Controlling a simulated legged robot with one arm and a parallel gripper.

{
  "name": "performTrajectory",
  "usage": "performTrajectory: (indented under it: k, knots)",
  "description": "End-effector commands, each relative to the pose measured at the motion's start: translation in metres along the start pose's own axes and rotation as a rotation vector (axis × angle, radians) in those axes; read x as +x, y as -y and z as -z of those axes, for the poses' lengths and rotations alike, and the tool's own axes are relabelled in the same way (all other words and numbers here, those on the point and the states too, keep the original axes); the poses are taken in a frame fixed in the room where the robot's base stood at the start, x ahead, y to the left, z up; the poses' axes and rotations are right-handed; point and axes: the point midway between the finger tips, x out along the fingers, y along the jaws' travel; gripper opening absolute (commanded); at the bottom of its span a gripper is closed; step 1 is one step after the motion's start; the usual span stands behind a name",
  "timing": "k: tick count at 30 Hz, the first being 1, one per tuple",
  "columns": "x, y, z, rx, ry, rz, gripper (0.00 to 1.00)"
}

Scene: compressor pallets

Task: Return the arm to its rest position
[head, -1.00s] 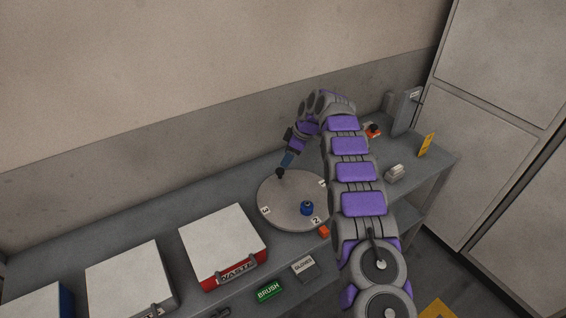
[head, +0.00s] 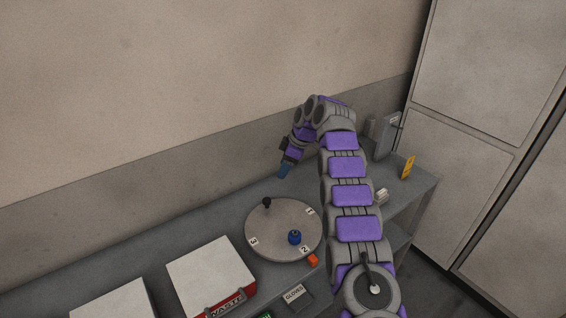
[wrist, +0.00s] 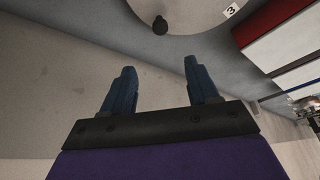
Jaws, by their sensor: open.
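My arm arches over the grey bench in the head view, with its purple and grey links in the middle right. My gripper (head: 284,171) hangs at its end, above the bench and behind the round turntable (head: 265,225). In the wrist view my gripper (wrist: 157,82) shows two blue fingers spread apart with nothing between them. A black knob-like object (wrist: 160,25) lies ahead of the fingers, apart from them. The same black object (head: 267,202) stands on the turntable's far edge in the head view.
A blue object (head: 295,237) stands on the turntable near label 2. A white-lidded red waste box (head: 210,272) stands front left. A yellow sign (head: 407,167) is at the bench's right end. The wall rises close behind my gripper.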

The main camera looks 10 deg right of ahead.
Motion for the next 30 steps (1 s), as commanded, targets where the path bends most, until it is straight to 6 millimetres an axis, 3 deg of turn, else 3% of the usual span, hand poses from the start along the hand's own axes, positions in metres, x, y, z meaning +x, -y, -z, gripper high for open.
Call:
performTrajectory:
  k: [7, 14, 23, 30]
  knots:
    - [-0.006, 0.004, 0.001, 0.023, 0.006, 0.001, 0.59]
    - [-0.041, 0.03, 0.006, 0.167, 0.044, 0.007, 0.59]
    - [-0.087, 0.086, 0.003, 0.397, 0.111, 0.01, 0.59]
    - [-0.117, 0.145, -0.006, 0.57, 0.167, 0.002, 0.59]
